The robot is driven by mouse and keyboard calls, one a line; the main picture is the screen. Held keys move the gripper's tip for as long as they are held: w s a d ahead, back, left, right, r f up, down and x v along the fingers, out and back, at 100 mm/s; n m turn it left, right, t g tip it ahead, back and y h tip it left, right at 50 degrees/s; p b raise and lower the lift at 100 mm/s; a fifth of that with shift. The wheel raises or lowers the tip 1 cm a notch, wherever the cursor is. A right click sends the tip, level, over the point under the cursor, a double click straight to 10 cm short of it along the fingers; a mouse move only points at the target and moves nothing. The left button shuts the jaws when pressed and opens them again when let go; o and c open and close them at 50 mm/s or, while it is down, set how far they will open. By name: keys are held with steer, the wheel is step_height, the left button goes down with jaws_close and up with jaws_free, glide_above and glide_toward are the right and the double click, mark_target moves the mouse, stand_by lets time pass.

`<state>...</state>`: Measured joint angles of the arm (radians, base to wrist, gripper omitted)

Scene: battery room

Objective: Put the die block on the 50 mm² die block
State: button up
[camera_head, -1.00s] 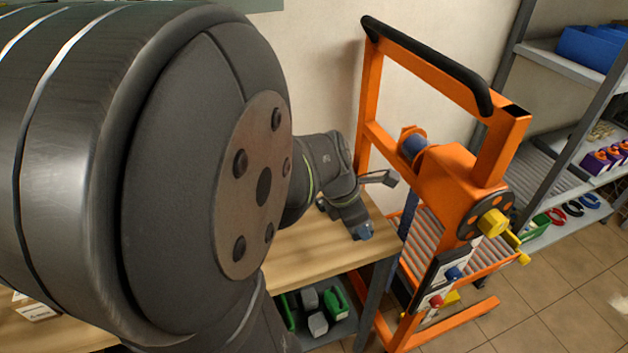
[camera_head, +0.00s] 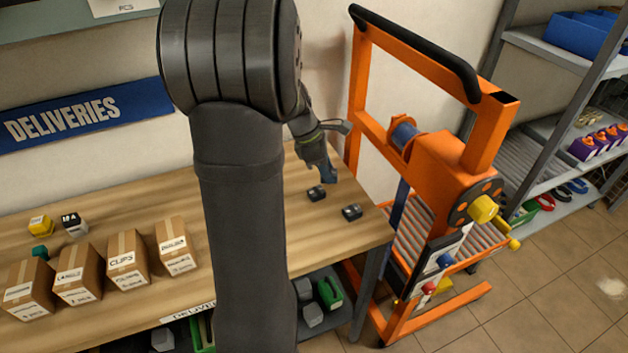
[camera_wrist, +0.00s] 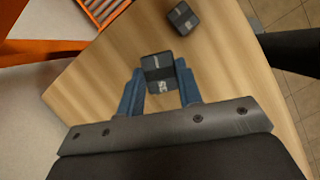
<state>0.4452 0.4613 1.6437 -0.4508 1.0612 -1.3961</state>
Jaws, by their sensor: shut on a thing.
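A dark grey die block (camera_wrist: 160,71) with a pale marking, perhaps "35", sits between the blue fingertips of my gripper (camera_wrist: 160,86) in the wrist view. My gripper is shut on it. In the head view my gripper (camera_head: 329,175) is over the bench's right end, beside a dark block (camera_head: 316,193) that looks like the held one. A second dark die block (camera_wrist: 183,18) lies apart on the bench, beyond the held one; it also shows in the head view (camera_head: 352,212). Its marking is too small to read. I cannot tell the held block's height.
The wooden bench (camera_head: 285,255) is clear around the second block. An orange lifting frame (camera_head: 405,130) stands close to the bench's right end. Several cardboard boxes (camera_head: 123,254) and small items stand at its left. Grey shelving (camera_head: 530,120) is further right.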

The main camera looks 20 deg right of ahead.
steer(key=w+a+f, duration=0.2)
steer(key=w, duration=0.1)
steer(key=shift+w+f, duration=0.2)
steer(key=shift+f, duration=1.95)
steer(key=shift+f, duration=0.15)
steer(key=o, duration=1.2)
steer(key=shift+c, duration=0.2)
steer(key=v, duration=1.2)
